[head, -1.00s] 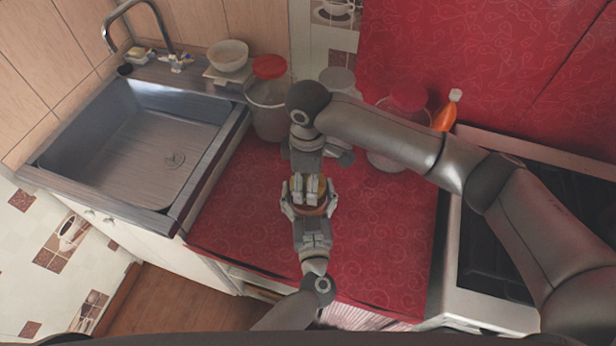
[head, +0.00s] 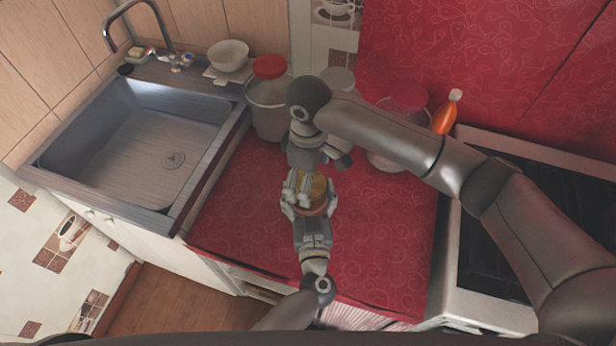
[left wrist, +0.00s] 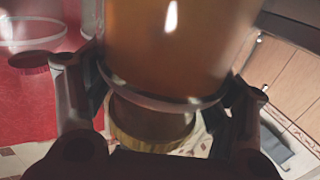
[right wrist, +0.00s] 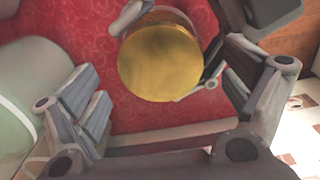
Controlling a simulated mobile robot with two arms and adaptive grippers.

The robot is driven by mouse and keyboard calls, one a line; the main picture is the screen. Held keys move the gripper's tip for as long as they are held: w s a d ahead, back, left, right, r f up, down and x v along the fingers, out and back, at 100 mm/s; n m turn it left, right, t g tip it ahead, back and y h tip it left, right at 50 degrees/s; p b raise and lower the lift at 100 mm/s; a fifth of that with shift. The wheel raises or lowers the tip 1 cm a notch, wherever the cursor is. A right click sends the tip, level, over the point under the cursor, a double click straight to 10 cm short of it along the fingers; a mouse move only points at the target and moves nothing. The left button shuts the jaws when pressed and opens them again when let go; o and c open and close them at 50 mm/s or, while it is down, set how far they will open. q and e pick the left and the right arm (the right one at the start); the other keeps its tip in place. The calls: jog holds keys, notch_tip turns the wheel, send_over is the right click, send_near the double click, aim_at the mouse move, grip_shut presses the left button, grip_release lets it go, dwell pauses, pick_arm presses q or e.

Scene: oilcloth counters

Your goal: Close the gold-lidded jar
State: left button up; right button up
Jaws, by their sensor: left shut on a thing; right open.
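The jar is an amber glass jar (left wrist: 165,45) with a gold lid (right wrist: 160,62). It is also in the head view, where the gold lid (head: 319,188) sits on its top over the red counter. My left gripper (head: 309,204) is shut around the jar's body from the front, and its fingers flank the glass in the left wrist view. My right gripper (right wrist: 165,105) is open and empty, with its fingers apart, above and close to the lid. The lid's round top faces the right wrist camera. I cannot tell how tightly the lid sits.
Behind stand a red-lidded canister (head: 269,105), a second red-lidded jar (head: 385,150) and an orange bottle (head: 446,113). The sink (head: 150,140) is left and the stove (head: 480,250) right. The red counter (head: 385,235) is clear on the right of the jar.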

notch_tip(320, 180, up, 11)
dwell(0.3)
jog(key=shift+r, duration=0.1)
pick_arm(q)
jog(key=o, duration=2)
jog(key=s, duration=0.8)
jog(key=s+d, duration=0.1)
jog(key=s, duration=0.3)
jog(key=shift+s, duration=0.1)
